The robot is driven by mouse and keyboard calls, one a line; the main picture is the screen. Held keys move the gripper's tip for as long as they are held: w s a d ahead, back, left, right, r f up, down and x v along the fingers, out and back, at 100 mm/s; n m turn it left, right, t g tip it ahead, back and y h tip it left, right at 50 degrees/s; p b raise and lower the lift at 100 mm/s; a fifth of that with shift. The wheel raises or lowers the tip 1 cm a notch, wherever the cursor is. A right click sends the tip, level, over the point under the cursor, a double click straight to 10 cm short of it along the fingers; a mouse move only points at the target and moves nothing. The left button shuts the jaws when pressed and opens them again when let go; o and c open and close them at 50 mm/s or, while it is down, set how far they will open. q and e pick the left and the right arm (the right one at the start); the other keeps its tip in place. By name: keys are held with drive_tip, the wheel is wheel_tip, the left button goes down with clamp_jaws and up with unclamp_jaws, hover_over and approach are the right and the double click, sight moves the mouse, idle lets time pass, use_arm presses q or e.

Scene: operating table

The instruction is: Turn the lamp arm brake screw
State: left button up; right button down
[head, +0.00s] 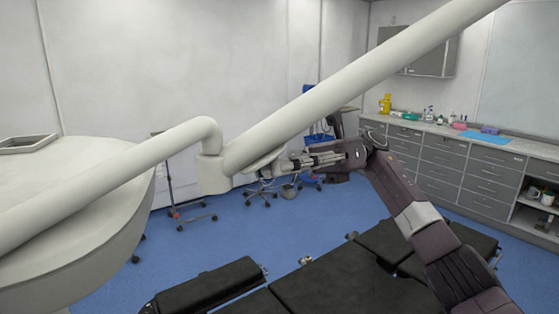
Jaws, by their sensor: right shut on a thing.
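The white lamp arm (350,84) runs from the upper right down to a joint (214,172) in the middle of the head view. A curved tube leads from this joint to the large round lamp head (90,225) at the left. My right gripper (294,163) reaches in from the right to the right side of the joint, just below the lamp arm. It is shut on a small pale part there, which appears to be the brake screw (280,169). The fingers hide much of the screw, and its turn cannot be made out. My left gripper is not in view.
The black operating table (350,280) lies below my right arm. Grey cabinets (455,165) with a counter holding bottles and a yellow container (385,104) line the right wall. Wheeled stands and stools stand behind the lamp. Blue floor is open at the left centre.

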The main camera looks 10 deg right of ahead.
drive_tip(key=shift+g, duration=0.6)
drive_tip(key=c, duration=1.7)
unclamp_jaws()
drive_tip(key=shift+o, duration=0.2)
drive_tip(key=shift+t, duration=0.3)
